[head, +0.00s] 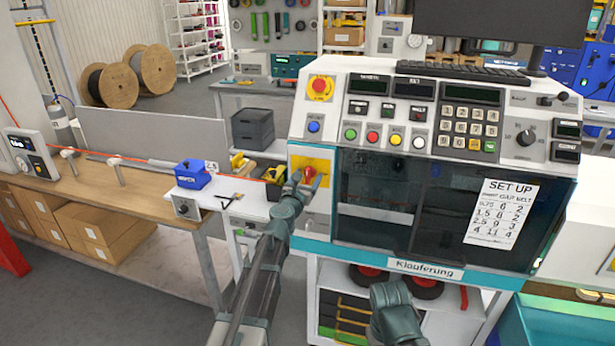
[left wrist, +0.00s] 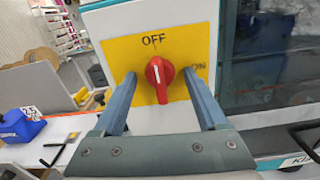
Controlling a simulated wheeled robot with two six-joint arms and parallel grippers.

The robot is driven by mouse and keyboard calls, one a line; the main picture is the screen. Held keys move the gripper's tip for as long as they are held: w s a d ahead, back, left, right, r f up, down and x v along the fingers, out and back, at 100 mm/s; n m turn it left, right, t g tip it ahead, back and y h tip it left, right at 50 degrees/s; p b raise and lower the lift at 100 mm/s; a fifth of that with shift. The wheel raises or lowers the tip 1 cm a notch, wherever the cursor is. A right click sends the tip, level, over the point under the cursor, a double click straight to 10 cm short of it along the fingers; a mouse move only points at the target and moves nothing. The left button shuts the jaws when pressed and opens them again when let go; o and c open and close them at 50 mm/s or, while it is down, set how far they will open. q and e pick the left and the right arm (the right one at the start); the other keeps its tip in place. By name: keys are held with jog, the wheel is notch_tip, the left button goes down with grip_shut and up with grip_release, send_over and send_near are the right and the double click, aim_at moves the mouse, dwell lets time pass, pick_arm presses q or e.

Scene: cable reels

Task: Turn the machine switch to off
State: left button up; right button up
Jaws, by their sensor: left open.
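The machine switch is a red rotary knob (left wrist: 160,72) on a yellow plate (left wrist: 120,47) marked OFF above and ON at the right. Its white mark stands about upright, towards OFF. In the head view the knob (head: 310,172) shows on the yellow plate (head: 322,190) at the machine's left side. My left gripper (left wrist: 160,76) is open, with one finger on each side of the knob. The fingers look apart from it; the right one partly covers the ON label. It is at the plate in the head view (head: 298,183).
The machine's panel (head: 425,122) has several buttons, a keypad and a red emergency button (head: 320,86) above the switch. A blue box (head: 192,175) stands on the white table to the left. A dark window (head: 385,205) is right of the switch.

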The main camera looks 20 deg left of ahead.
pick_arm(q)
jog(key=s, duration=0.8)
jog(key=shift+a, duration=0.15)
dwell(0.5)
